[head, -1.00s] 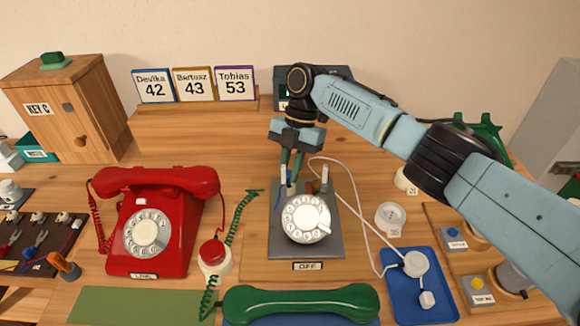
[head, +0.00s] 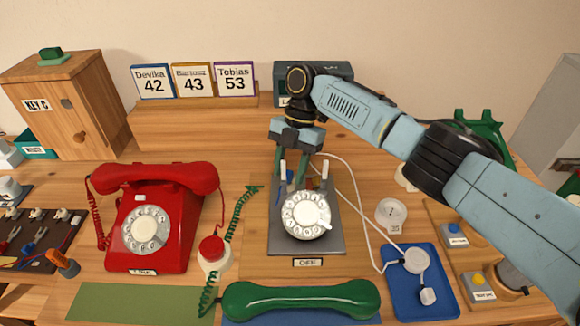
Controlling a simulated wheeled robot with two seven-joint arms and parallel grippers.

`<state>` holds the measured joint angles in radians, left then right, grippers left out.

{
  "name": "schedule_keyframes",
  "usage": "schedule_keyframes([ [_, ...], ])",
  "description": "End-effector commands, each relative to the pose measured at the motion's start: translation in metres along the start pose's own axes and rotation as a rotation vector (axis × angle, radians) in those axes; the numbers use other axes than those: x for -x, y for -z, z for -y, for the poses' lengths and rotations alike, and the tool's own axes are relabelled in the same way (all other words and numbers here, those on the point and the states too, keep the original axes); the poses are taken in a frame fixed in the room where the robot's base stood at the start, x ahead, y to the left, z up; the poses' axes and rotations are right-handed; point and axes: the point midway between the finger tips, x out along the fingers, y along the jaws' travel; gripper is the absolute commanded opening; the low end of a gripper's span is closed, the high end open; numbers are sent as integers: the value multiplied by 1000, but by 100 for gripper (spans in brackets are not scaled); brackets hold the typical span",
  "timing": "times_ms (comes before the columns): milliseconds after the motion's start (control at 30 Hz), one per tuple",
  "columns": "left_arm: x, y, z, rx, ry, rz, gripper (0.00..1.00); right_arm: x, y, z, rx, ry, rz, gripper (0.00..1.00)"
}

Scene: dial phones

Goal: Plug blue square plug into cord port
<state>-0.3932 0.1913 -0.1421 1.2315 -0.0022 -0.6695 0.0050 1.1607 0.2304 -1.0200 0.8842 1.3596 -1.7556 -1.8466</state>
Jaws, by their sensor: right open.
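My right gripper (head: 288,178) points down at the back of the grey dial phone (head: 332,240), between its white cradle prongs. Its dark green fingers look apart. A small blue piece (head: 290,176) shows at the fingertips, and a blue strand (head: 278,195) runs down the phone's left side. I cannot tell whether the blue piece is the square plug, or whether the fingers touch it. The cord port is not clearly visible; the gripper and phone may hide it. My left gripper is not in view.
A red phone (head: 182,215) stands left, and a green handset (head: 300,300) lies in front. A white cord loops right to a blue mat (head: 398,306) holding a white round piece (head: 416,261). A wooden cabinet (head: 85,110) stands at the back left.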

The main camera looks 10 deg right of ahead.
Motion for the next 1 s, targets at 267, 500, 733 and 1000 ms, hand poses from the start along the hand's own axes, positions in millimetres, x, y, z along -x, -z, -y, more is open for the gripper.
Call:
schedule_keyframes([
  [267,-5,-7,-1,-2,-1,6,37,0,0,0,0,0,0,41],
  [500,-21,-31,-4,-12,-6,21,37,20,0,-1,0,-5,3,41],
  [733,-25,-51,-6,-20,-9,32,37,78,1,-1,0,-3,1,41],
  [1000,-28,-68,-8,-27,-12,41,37,124,0,-1,-1,-1,1,41],
])
